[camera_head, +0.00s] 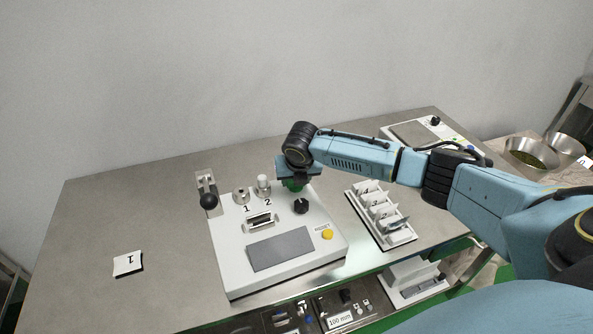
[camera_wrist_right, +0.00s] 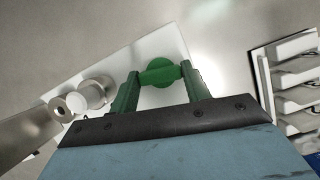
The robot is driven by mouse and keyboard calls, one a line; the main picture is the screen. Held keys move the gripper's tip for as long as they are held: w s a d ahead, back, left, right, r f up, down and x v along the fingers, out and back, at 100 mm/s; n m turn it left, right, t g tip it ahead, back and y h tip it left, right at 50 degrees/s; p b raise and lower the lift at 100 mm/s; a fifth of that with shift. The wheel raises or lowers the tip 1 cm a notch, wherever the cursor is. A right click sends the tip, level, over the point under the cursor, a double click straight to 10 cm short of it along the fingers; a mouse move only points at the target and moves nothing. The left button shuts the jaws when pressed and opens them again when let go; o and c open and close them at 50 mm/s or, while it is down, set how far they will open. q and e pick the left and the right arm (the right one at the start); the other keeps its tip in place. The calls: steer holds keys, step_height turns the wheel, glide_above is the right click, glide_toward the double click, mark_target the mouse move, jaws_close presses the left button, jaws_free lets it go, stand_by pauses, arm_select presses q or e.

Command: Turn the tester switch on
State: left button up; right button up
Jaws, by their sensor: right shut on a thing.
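The tester (camera_head: 225,262) is a white box with a grey plate, a black knob (camera_head: 301,206) and a yellow button (camera_head: 327,234) on top. A green switch (camera_wrist_right: 160,72) stands at its back right and shows in the right wrist view between my fingers. In the head view, green (camera_head: 293,185) shows just under my right gripper (camera_head: 296,178), which hides most of this spot. My right gripper (camera_wrist_right: 160,88) is shut on the green switch, with a finger on each side. My left gripper is not in view.
A lever with a black ball (camera_head: 208,201) and two posts marked 1 (camera_head: 241,195) and 2 (camera_head: 264,185) stand at the tester's back left. A rack of teabags (camera_head: 380,215) is to the right. A white packet (camera_head: 128,263) lies on the clear left part of the table.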

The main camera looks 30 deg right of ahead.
steer(key=m+p, duration=0.2)
steer(key=p, duration=0.1)
steer(key=shift+w+a+r+m+h, duration=0.1)
steer(key=shift+r+m+h, duration=0.15)
steer(key=shift+m+h, duration=0.15)
steer(key=shift+f+m+g+h+p, duration=0.1)
steer(key=shift+m+g+h+p, duration=0.2)
steer(key=shift+m+g+p, duration=0.35)
steer(key=m+p, duration=0.1)
steer(key=m, duration=0.2)
steer(key=shift+w+g+h, duration=0.1)
steer(key=shift+g+h, duration=0.15)
steer(key=shift+h, duration=0.05)
steer(key=shift+a+f+m+g, duration=0.1)
steer(key=shift+m+g, duration=0.2)
steer(key=shift+m, duration=0.75)
steer(key=shift+w+m+g+h, duration=0.1)
steer(key=shift+m+g+h, duration=0.2)
steer(key=shift+m, duration=0.6)
steer(key=shift+w+m+g+b, duration=0.1)
steer(key=shift+m+g+b, duration=0.9)
steer(key=shift+m, duration=1.1)
steer(key=o, duration=1)
